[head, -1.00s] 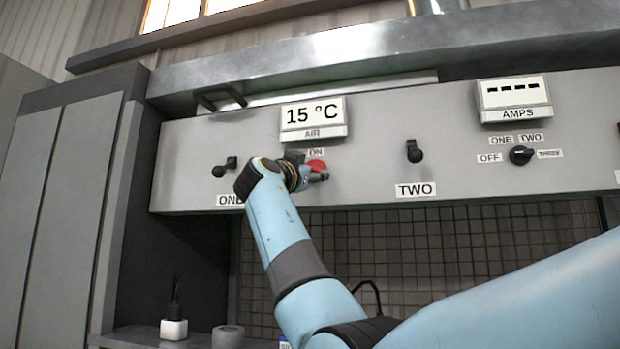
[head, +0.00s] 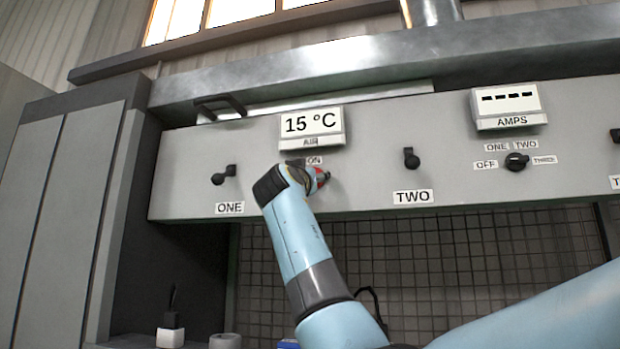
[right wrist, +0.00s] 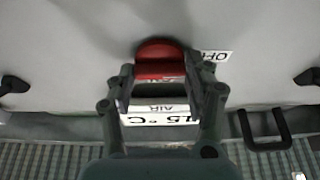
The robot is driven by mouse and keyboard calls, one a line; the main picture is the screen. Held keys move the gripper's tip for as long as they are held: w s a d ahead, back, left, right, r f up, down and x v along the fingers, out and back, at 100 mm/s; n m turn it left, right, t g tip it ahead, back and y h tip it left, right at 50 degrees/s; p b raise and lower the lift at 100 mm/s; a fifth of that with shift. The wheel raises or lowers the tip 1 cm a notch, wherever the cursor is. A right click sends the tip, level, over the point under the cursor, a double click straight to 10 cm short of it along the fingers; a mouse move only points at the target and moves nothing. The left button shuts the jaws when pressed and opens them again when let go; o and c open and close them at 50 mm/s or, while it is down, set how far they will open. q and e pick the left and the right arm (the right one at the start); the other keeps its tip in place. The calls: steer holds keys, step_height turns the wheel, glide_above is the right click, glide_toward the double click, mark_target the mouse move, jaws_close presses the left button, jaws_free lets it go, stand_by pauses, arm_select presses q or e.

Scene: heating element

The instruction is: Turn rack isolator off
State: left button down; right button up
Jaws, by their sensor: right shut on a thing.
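The red rotary isolator handle (head: 323,176) is on the grey panel, below the temperature display and close to the ON label (head: 314,160). It is mostly hidden behind my right wrist in the head view. In the right wrist view, the red handle (right wrist: 158,54) is a round knob with a raised bar. My right gripper (right wrist: 160,82) is shut on that bar, one finger on each side. A partly covered label starting with "OF" (right wrist: 216,56) shows beside it, upside down. I cannot read the handle's exact setting. My left gripper is not in view.
The panel also carries black switch ONE (head: 224,175), black switch TWO (head: 411,158), a selector knob (head: 516,162) and an AMPS display (head: 507,104). The 15 °C display (head: 311,125) sits just above the handle. A metal ledge (head: 300,75) juts out above the panel.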

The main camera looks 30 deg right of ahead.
steer(key=o, duration=1.2)
steer(key=v, duration=1.2)
steer(key=shift+f, duration=0.1)
